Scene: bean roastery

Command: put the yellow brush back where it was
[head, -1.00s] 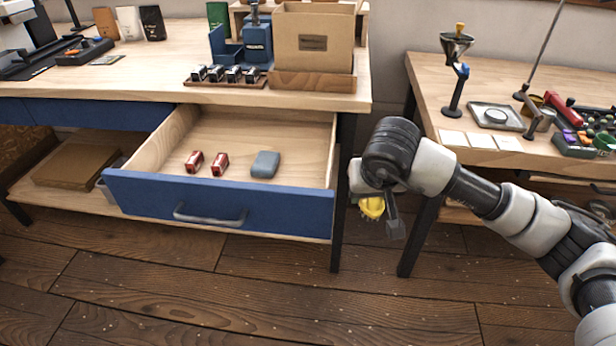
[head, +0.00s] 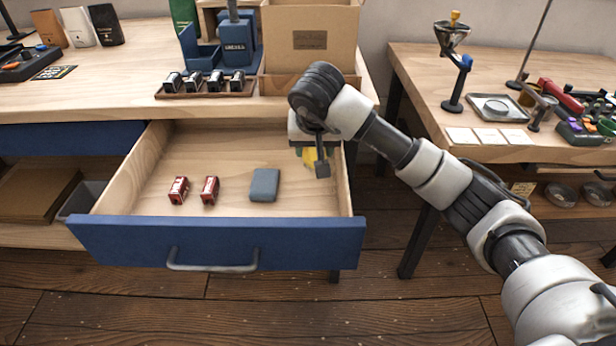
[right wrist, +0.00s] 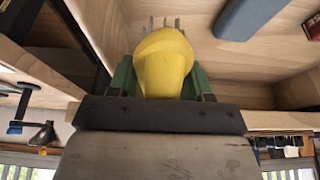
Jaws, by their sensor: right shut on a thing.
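The yellow brush (head: 309,157) is held in my right gripper (head: 316,158), over the right end of the open drawer. In the right wrist view the brush (right wrist: 164,65) fills the space between the green fingers of the gripper (right wrist: 163,80), its bristles pointing away. The open drawer (head: 220,242) has a blue front and a pale wooden inside. In it lie two small red items (head: 179,190) and a grey-blue block (head: 265,185). I cannot tell whether the brush touches the drawer floor. My left gripper is not in view.
The bench top (head: 130,75) above the drawer carries a wooden rack of small dark items (head: 205,83) and a cardboard box (head: 309,40). A second table (head: 480,150) stands at the right, with a gap between. The drawer's left part is free.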

